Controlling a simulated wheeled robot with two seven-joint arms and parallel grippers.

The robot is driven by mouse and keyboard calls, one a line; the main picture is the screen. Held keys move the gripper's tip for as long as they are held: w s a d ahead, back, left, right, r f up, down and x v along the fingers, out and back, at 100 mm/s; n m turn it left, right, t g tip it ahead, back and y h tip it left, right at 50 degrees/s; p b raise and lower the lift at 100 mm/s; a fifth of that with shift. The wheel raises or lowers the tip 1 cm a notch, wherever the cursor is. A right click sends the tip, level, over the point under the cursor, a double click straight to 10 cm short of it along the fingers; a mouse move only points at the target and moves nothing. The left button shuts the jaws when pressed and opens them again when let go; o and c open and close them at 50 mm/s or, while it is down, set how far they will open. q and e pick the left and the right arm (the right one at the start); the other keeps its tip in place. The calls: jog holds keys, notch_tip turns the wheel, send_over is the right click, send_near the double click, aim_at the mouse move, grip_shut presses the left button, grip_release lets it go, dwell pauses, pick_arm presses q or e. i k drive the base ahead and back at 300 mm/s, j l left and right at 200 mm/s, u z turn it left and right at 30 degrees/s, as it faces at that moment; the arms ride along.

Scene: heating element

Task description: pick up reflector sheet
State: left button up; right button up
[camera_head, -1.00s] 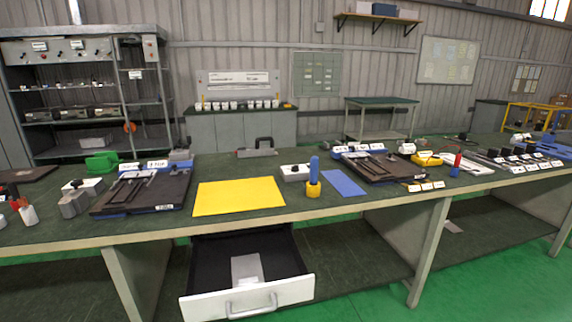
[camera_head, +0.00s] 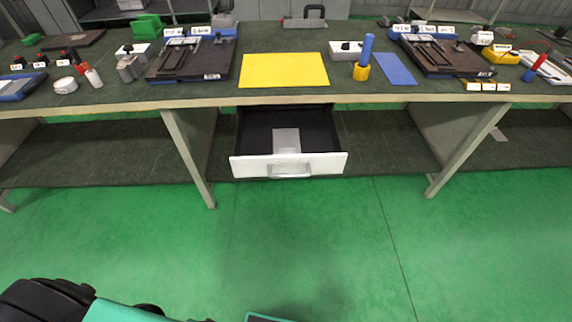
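A flat pale grey sheet (camera_head: 286,141), which looks like the reflector sheet, lies in the open black drawer below the workbench. The drawer's white front (camera_head: 288,165) with its grey handle is pulled out toward me. The sheet lies near the drawer's front, and its near edge is by the front panel. Neither gripper can be made out. A black and teal part of my own body shows at the bottom left, well short of the drawer.
The workbench (camera_head: 300,98) carries a yellow mat (camera_head: 284,70), a blue sheet (camera_head: 394,69), a blue-and-yellow tool (camera_head: 364,57) and dark fixtures (camera_head: 192,60) on both sides. Table legs (camera_head: 189,155) stand left and right of the drawer. The green floor in front is clear.

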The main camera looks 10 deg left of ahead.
aim_at(286, 141)
jog(key=i+u, duration=0.3)
jog(key=i, duration=0.15)
jog(key=i+u, duration=0.3)
jog(key=i, duration=0.15)
jog(key=l, duration=0.05)
